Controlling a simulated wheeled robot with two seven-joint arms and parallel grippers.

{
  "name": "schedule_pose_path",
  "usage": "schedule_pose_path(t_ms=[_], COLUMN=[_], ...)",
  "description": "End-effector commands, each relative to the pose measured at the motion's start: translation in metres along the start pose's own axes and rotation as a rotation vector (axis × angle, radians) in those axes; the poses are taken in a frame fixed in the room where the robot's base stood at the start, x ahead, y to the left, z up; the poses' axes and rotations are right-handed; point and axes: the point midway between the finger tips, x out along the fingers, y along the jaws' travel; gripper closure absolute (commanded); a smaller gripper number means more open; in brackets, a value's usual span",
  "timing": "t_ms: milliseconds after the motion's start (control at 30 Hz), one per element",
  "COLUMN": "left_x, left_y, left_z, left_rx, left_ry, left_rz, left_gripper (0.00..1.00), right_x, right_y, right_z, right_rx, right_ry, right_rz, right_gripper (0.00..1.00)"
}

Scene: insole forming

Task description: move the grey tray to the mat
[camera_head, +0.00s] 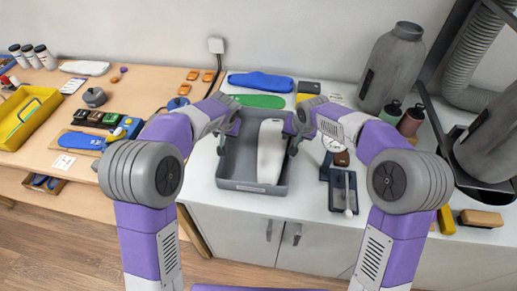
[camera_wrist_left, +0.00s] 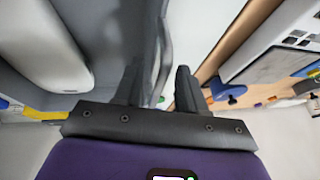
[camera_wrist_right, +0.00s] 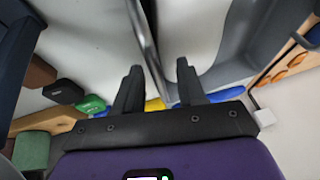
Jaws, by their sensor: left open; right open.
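The grey tray (camera_head: 236,185) stands on the white worktop with a long white form (camera_head: 271,152) lying inside it. My left gripper (camera_head: 226,132) is at the tray's left wall. In the left wrist view its open fingers (camera_wrist_left: 158,85) stand either side of the wall (camera_wrist_left: 163,45). My right gripper (camera_head: 296,132) is at the right wall. In the right wrist view its open fingers (camera_wrist_right: 160,82) straddle that wall (camera_wrist_right: 148,35). Neither gripper is closed on the tray. I cannot clearly make out the mat in the head view; my left arm covers part of the wooden table.
A blue insole (camera_head: 260,82) and a green one (camera_head: 258,101) lie behind the tray. A dark device with a lever (camera_head: 342,185) stands close on the right. Grey canisters (camera_head: 392,68) are further right. A yellow bin (camera_head: 25,118) sits on the wooden table at left.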

Motion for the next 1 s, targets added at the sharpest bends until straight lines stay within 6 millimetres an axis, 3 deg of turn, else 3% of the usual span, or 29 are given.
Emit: schedule_pose_path(t_ms=[33,300,1000], left_x=[-0.0002,-0.0004,-0.0080], left_y=[0.0000,0.0001,-0.0014], left_z=[0.0000,0.0001,-0.0037], left_rx=[0.000,0.000,0.000], left_ry=[0.000,0.000,0.003], left_rz=[0.000,0.000,0.000], left_gripper=[0.63,1.00,1.00], right_x=[-0.0002,-0.0004,-0.0082], right_y=[0.0000,-0.0001,-0.0023], right_z=[0.0000,0.0001,-0.0037], right_rx=[0.000,0.000,0.000], right_ry=[0.000,0.000,0.003], right_rz=[0.000,0.000,-0.002], right_gripper=[0.63,1.00,1.00])
